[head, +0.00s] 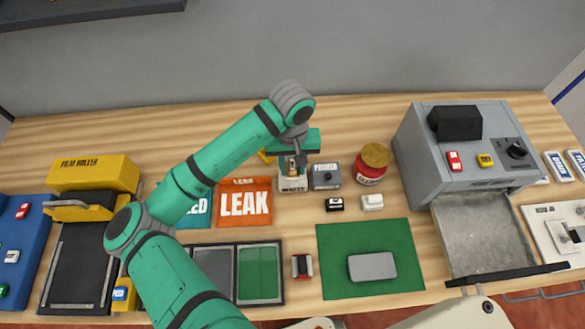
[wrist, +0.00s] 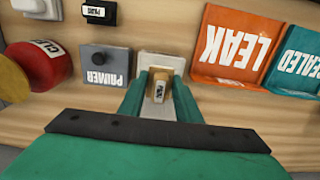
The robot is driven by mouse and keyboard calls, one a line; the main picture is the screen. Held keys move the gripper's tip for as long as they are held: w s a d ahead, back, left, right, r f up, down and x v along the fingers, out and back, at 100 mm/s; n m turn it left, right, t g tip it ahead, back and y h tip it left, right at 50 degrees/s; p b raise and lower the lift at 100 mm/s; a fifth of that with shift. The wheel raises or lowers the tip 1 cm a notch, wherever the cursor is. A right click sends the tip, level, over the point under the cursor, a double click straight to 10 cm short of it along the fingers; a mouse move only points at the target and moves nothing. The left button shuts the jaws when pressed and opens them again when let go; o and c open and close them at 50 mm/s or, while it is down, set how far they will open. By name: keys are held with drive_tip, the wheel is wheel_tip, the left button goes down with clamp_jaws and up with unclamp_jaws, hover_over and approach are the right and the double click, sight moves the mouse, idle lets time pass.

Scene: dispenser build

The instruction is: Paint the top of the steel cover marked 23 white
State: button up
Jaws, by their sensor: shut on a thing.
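My gripper (head: 294,163) is at the back middle of the table, pointing down over a white pot (head: 292,184) whose label seems to read WHITE. In the wrist view its two green fingers (wrist: 160,90) are shut on a small wooden handle (wrist: 158,83) with a small, hard-to-read label. The handle stands over or in the white pot (wrist: 160,62); its lower end is hidden. A grey steel cover (head: 372,266) with rounded corners lies flat on the green mat (head: 337,240), well apart from my gripper. No number is readable on it.
A grey PRIMER pot (wrist: 106,65) stands right beside the white pot. A red jar (head: 371,168) and small black and white blocks (head: 372,202) are nearby. An orange LEAK bin (head: 245,203) is to the left, a grey machine (head: 420,165) to the right.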

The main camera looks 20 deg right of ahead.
sight(292, 166)
drive_tip(key=shift+r, duration=2.3)
